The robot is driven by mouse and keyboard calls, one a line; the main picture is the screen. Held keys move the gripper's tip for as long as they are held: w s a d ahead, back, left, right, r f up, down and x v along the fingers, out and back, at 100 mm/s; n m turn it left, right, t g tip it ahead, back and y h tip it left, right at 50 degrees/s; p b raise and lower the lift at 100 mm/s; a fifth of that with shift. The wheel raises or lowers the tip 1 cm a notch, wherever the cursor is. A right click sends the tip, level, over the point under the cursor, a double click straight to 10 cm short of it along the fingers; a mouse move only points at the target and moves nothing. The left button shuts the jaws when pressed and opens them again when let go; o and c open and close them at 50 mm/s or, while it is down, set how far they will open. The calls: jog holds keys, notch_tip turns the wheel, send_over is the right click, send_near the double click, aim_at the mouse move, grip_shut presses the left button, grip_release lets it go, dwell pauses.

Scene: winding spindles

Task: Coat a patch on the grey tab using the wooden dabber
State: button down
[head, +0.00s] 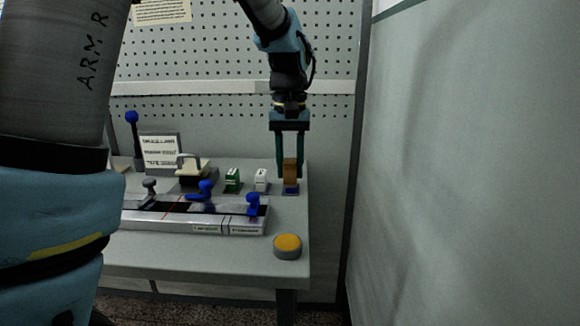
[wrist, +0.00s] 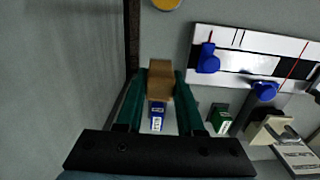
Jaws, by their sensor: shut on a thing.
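My gripper (head: 290,152) is shut on the wooden dabber, a brown block that hangs upright between the fingers (head: 290,173). In the wrist view the dabber (wrist: 160,80) sits between the two dark green fingers. A small blue container with a white label (wrist: 157,118) shows behind it there. In the head view the blue container (head: 291,190) is directly below the dabber; I cannot tell whether they touch. A greyish piece (head: 203,208) lies on the long white block near the middle blue knob; I cannot tell for sure that it is the grey tab.
The long white block (head: 178,220) carries a dark strip and blue knobs (head: 253,203). A green container (head: 232,180) and a white one (head: 262,180) stand left of the blue one. A yellow-topped round button (head: 288,246) is near the front right edge. A pegboard stands behind.

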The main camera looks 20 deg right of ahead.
aim_at(284, 179)
jog(key=s+p, duration=0.1)
jog(key=p, duration=0.2)
jog(key=shift+a+r+g+p, duration=0.35)
jog(key=shift+g, duration=0.05)
jog(key=shift+s+a+f+g+p, duration=0.6)
jog(key=shift+s+a+g+p, duration=1.1)
jog(key=shift+s+p, duration=2.85)
jog(key=shift+w+a+f+b, duration=0.1)
jog(key=shift+w+f+b, duration=0.3)
jog(key=shift+f, duration=0.55)
jog(key=shift+w+a+f+b, duration=0.1)
jog(key=shift+w+f+b, duration=0.3)
jog(key=shift+f, duration=0.55)
jog(key=shift+w+f+b, duration=0.35)
jog(key=shift+f+b, duration=0.1)
jog(key=shift+f, duration=0.5)
jog(key=shift+f, duration=0.55)
notch_tip(284, 179, up, 7)
jog(key=p, duration=0.5)
jog(key=shift+p, duration=0.4)
